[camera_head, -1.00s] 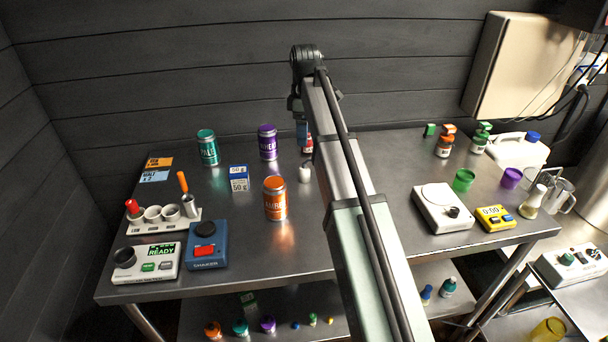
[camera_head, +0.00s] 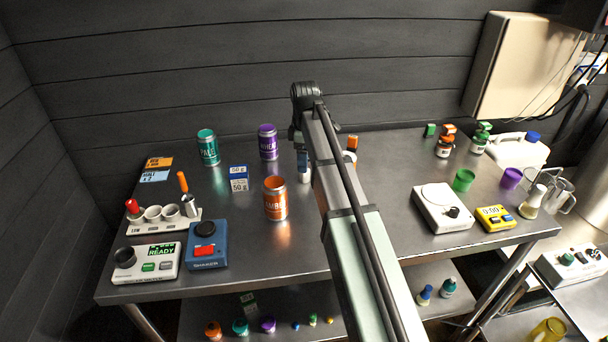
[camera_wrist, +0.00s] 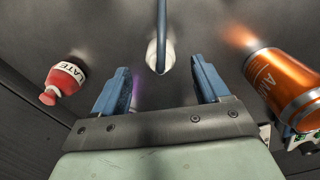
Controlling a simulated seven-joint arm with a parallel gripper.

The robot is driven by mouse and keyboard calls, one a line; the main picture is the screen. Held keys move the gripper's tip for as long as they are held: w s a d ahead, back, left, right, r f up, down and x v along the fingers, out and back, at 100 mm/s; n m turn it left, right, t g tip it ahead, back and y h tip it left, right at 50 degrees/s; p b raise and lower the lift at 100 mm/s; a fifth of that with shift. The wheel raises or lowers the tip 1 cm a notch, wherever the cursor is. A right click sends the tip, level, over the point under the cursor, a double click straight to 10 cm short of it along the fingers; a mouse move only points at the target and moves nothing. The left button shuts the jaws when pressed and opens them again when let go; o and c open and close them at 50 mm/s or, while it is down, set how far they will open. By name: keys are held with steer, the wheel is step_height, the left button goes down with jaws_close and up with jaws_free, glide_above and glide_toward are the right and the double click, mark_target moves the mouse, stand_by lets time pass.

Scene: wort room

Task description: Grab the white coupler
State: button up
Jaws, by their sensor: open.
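The white coupler (camera_wrist: 152,58) stands on the steel table in the wrist view, with a thin blue-grey rod or tube in front of it. My gripper (camera_wrist: 160,68) is open, its two blue fingers to either side of the coupler in the picture. I see no contact. In the head view my gripper (camera_head: 303,160) points down over the back middle of the table, and a bit of white shows just below its finger; the rest of the coupler is hidden there.
An orange can (camera_head: 275,198) stands close by; it is at the right in the wrist view. A red bottle with a white label (camera_wrist: 66,78) is at the left there. A purple can (camera_head: 268,142) and blue-white weight boxes (camera_head: 238,178) stand left of my gripper. An orange-capped bottle (camera_head: 352,142) stands behind my arm.

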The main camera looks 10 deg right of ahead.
step_height(320, 180, down, 4)
steer(key=shift+a+f, duration=0.1)
steer(key=shift+f, duration=0.1)
steer(key=c, duration=1.1)
steer(key=shift+c, duration=0.2)
steer(key=shift+r, duration=0.15)
